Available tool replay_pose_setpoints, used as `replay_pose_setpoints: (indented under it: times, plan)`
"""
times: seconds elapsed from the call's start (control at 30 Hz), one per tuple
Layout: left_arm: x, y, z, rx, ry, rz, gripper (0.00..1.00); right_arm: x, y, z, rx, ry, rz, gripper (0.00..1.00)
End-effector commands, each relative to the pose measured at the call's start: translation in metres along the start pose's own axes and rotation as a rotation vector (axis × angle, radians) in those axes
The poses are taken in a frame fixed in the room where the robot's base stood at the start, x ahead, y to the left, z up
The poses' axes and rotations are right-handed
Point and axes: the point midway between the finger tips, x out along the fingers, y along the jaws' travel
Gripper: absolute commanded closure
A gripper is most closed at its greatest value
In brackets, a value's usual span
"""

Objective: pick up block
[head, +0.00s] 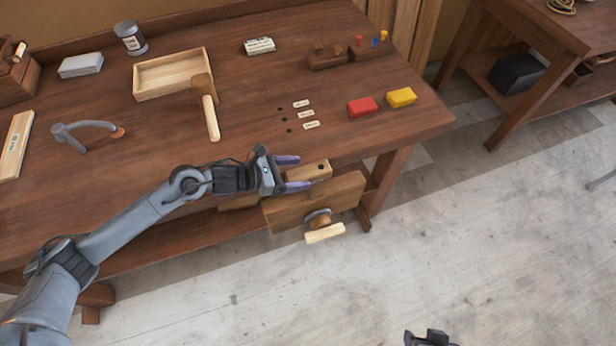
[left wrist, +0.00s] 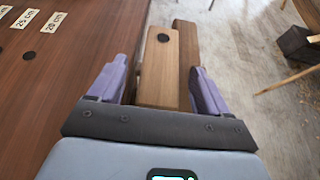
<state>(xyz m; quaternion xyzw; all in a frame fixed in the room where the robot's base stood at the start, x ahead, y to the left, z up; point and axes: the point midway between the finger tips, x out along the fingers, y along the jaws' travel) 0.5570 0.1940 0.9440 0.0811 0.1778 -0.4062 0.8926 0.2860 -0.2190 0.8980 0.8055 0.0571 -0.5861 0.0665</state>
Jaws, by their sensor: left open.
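A light wooden block (head: 318,168) with a dark round hole near its far end is at the wooden vise (head: 340,194) on the bench's front edge. My left gripper (head: 292,174) is open, with its purple fingers pointing at the block. In the left wrist view the near part of the block (left wrist: 160,75) lies between the two open fingers (left wrist: 160,78), with a gap visible on each side. I cannot tell whether the vise jaws grip the block. A dark part of my right gripper (head: 430,338) shows at the bottom edge; its fingers are not clear.
The workbench (head: 240,130) holds a mallet (head: 211,118), a wooden tray (head: 140,86), length labels (head: 311,125) beside dark holes, a red block (head: 362,107) and a yellow block (head: 401,97). The vise handle (head: 325,233) sticks out in front. The floor (head: 450,230) is open at right.

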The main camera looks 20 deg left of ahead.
Motion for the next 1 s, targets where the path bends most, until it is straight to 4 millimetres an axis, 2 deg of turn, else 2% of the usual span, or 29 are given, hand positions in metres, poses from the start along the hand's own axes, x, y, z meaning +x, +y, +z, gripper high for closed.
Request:
replay_pose_setpoints:
  times: [0.1, 0.23, 0.57, 1.0]
  plan:
    - [0.016, 0.000, 0.003, -0.002, -0.002, 0.002, 0.22, -0.002, 0.000, -0.001, 0.001, 0.000, 0.000, 0.49]
    - [0.028, 0.000, 0.002, -0.001, -0.001, 0.002, 0.22, -0.002, 0.000, -0.001, 0.002, 0.000, -0.001, 0.49]
    - [0.032, -0.001, 0.001, 0.001, 0.000, 0.001, 0.24, -0.002, -0.002, -0.001, 0.010, 0.001, -0.007, 0.49]
    - [0.032, -0.001, 0.001, 0.001, 0.000, 0.001, 0.91, -0.002, -0.003, -0.001, 0.011, 0.001, -0.008, 0.49]
